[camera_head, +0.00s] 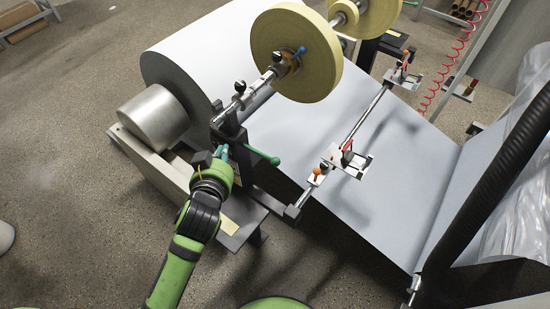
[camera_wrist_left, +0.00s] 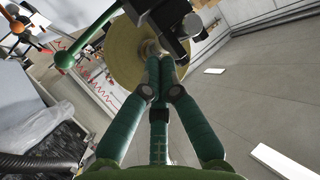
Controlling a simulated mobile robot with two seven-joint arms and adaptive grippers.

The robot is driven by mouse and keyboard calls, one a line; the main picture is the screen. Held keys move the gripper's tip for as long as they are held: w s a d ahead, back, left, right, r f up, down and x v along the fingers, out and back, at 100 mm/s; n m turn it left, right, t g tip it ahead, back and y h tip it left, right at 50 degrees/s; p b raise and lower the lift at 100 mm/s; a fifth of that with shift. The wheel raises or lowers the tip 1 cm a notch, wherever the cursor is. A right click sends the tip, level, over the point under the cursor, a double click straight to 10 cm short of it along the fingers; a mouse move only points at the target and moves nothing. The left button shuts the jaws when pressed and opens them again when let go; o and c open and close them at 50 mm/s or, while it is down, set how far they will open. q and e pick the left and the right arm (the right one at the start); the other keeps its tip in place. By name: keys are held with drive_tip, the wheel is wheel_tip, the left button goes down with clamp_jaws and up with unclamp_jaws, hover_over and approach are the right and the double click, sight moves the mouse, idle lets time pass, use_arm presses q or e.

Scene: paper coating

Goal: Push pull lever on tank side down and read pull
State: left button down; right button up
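A green lever (camera_head: 262,154) with a round knob sticks out to the right from a dark upright bracket beside the paper roll. It also shows at the upper left of the left wrist view (camera_wrist_left: 84,40), its ball knob towards the lower left. My left gripper (camera_head: 222,149) is at the bracket, just left of the lever and apart from its knob. In the left wrist view its teal fingers (camera_wrist_left: 160,62) come together beneath the dark bracket, with nothing visible between them. Contact with the bracket cannot be told. My right gripper is out of view. I see no clear tank.
A large white paper roll (camera_head: 195,62) and metal cylinder (camera_head: 154,116) stand left of the bracket. A yellowish roll (camera_head: 292,55) hangs above. A sloping paper sheet (camera_head: 385,195) and a black hose (camera_head: 500,180) lie to the right.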

use_arm(q)
drive_tip(key=w+d+r+m+t+h, duration=0.25)
drive_tip(key=d+r+m+h, duration=0.2)
drive_tip(key=d+r, duration=0.4)
drive_tip(key=w+d+r+m+t+h, duration=0.1)
drive_tip(key=d+r+m+t+h, duration=0.4)
drive_tip(key=r, duration=0.7)
drive_tip(key=s+d+m+g+h, duration=0.5)
drive_tip(key=d+m+g, duration=0.4)
drive_tip(key=s+d+m+g+h, duration=0.5)
drive_tip(key=d+m+g+h, duration=0.1)
drive_tip(key=d+m+g, duration=0.25)
wheel_tip(320, 180, down, 15)
drive_tip(key=s+m+g+y, duration=0.1)
drive_tip(key=m+g+y, duration=0.45)
drive_tip(key=y, duration=0.45)
drive_tip(key=w+a+f+n+t+y, duration=0.1)
drive_tip(key=w+a+f+y, duration=0.1)
drive_tip(key=w+a+y, duration=0.3)
drive_tip(key=w+a+f+n+t+y, duration=0.1)
drive_tip(key=w+a+y, duration=0.4)
drive_tip(key=a, duration=0.8)
drive_tip(key=shift+f+t+y+p, duration=0.3)
drive_tip(key=shift+f+t+y, duration=0.25)
drive_tip(key=shift+f, duration=0.2)
